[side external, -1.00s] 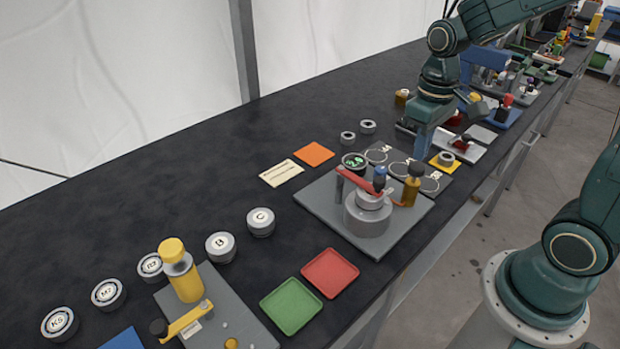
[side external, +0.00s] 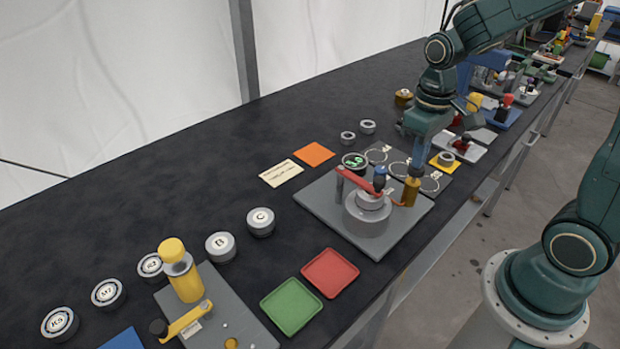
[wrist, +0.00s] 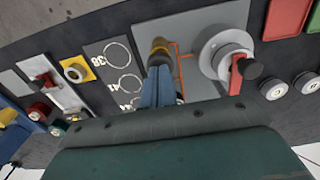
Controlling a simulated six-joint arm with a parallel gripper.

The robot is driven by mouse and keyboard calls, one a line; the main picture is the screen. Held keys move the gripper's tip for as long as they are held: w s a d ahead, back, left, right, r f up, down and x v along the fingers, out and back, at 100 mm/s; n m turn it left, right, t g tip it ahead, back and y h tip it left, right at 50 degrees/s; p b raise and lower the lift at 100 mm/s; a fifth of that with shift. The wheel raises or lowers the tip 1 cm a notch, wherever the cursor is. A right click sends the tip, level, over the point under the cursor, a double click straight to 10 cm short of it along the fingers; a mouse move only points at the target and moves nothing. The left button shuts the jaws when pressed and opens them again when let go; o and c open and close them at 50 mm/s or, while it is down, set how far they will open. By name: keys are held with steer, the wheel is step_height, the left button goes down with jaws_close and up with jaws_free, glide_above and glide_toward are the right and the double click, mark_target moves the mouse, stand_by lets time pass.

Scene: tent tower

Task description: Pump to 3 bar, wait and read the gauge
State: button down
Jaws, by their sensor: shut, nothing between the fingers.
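Red (side external: 330,273) and green (side external: 291,305) trays lie in front of the plate. An orange square (side external: 314,154) and a cream card (side external: 282,173) lie behind it. Ringed spots and a yellow pad (side external: 441,165) are to the right. Several labelled round parts stand at left.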

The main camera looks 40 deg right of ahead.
steer(key=shift+f, duration=1.05)
steer(key=shift+r, duration=2)
steer(key=shift+f, duration=0.2)
steer(key=shift+f, duration=1.8)
steer(key=shift+r, duration=2)
steer(key=shift+f, duration=0.25)
